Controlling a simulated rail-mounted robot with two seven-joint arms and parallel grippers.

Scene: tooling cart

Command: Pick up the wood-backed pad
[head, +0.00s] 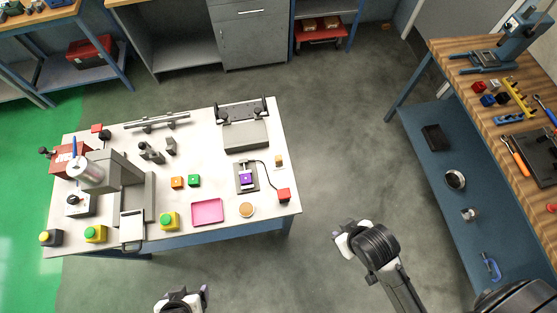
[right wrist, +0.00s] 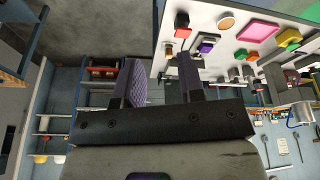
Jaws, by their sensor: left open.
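On the white cart top, a round tan wood-like disc (head: 247,210) lies near the front edge, right of the pink tray (head: 207,211). A small tan block (head: 279,160) stands near the right edge. I cannot tell for sure which is the wood-backed pad. The disc also shows in the right wrist view (right wrist: 227,22). My left gripper (head: 183,296) is open at the bottom edge of the head view, in front of the cart and partly cut off. My right gripper (head: 347,240) is right of the cart, away from it; its fingers stand apart and empty in the right wrist view (right wrist: 159,68).
A purple-topped device (head: 246,177) and a red block (head: 284,195) sit near the disc. A grey press (head: 120,185) stands at left. A wood-topped bench (head: 500,105) is at right; the floor between is clear.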

